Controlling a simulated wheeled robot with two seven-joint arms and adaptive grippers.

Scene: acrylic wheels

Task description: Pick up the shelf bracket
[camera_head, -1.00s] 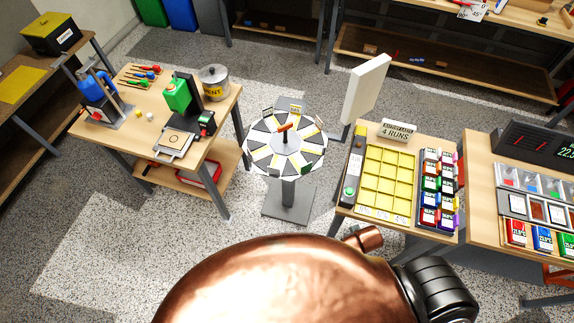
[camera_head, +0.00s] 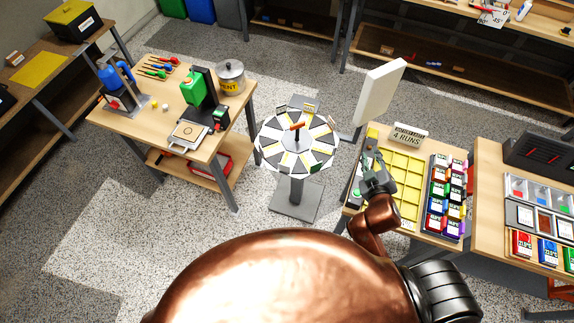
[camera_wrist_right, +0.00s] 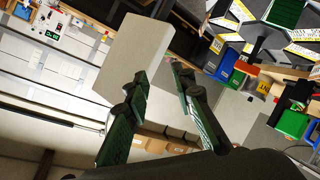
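I cannot make out a shelf bracket for certain in either view. The round turntable (camera_head: 264,150) has white and black wedges, small upright pieces at its rim and an orange-brown piece (camera_head: 297,126) at its centre. My right gripper (camera_head: 367,158) is raised near the left edge of the table with the yellow tray, to the right of the turntable. In the right wrist view its two green-padded fingers (camera_wrist_right: 160,85) stand apart with nothing visibly held between them. Part of the turntable (camera_wrist_right: 262,30) shows at the upper right there. My left gripper is not in view.
A white panel (camera_head: 379,92) on a post stands behind my right gripper. The yellow compartment tray (camera_head: 408,165) and several coloured boxes (camera_head: 446,190) are to the right. A wooden workbench (camera_head: 150,135) with tools stands at left.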

